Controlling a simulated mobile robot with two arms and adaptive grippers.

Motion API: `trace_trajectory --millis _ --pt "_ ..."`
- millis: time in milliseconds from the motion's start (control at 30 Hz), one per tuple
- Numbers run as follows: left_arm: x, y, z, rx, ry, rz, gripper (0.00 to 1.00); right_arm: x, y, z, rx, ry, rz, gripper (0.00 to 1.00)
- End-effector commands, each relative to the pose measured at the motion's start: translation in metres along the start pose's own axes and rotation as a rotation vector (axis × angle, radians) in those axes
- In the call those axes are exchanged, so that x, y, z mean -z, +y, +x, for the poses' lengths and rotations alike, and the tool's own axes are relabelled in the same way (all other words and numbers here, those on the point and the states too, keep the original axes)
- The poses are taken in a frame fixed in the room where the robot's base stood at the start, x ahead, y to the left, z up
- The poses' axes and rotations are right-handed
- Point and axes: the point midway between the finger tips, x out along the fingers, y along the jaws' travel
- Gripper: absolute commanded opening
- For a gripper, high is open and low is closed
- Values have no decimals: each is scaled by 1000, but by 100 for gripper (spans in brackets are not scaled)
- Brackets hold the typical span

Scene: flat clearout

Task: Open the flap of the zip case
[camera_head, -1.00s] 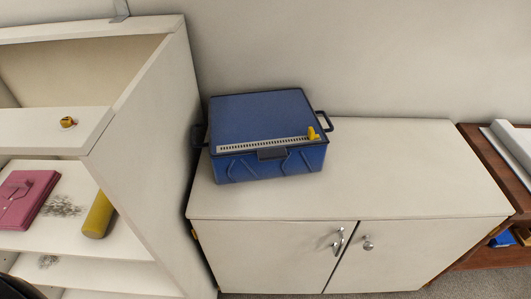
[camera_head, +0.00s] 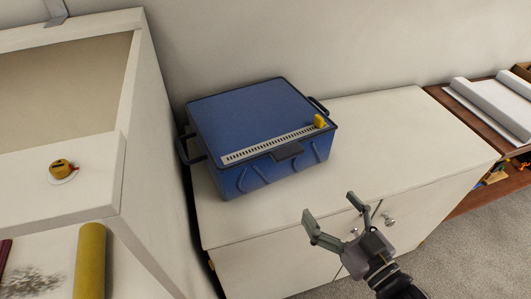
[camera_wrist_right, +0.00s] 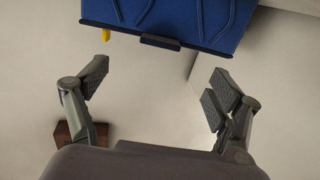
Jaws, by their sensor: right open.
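The blue zip case (camera_head: 255,115) stands on the white cabinet with its flap shut. A pale toothed zip strip (camera_head: 270,144) runs along the front of its top, with a yellow zip pull (camera_head: 320,121) at the right end. A dark tab (camera_head: 287,152) sits at the middle of the front edge. My right gripper (camera_head: 331,208) is open and empty in front of the cabinet, below and apart from the case. In the right wrist view, the case (camera_wrist_right: 190,20) shows at the top, beyond the open fingers (camera_wrist_right: 158,88). My left gripper is not in view.
The white cabinet (camera_head: 410,130) has free top space right of the case. A white shelf unit (camera_head: 110,140) stands close on the left, holding a small yellow item (camera_head: 63,170) and a yellow cylinder (camera_head: 91,260). A brown shelf (camera_head: 470,120) is at the right.

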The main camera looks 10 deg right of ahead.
Motion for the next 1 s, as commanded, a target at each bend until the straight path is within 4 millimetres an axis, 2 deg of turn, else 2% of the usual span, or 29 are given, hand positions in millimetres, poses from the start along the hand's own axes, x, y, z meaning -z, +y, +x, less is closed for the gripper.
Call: trace_trajectory --millis 100,267,567,1000 --pt "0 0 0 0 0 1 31 11 -4 0 10 20 0 87" --pt "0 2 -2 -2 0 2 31 13 -4 13 10 25 1 87" --pt "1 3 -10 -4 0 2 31 15 -4 58 10 25 -1 87" --pt "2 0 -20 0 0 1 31 16 -5 136 8 23 0 87"
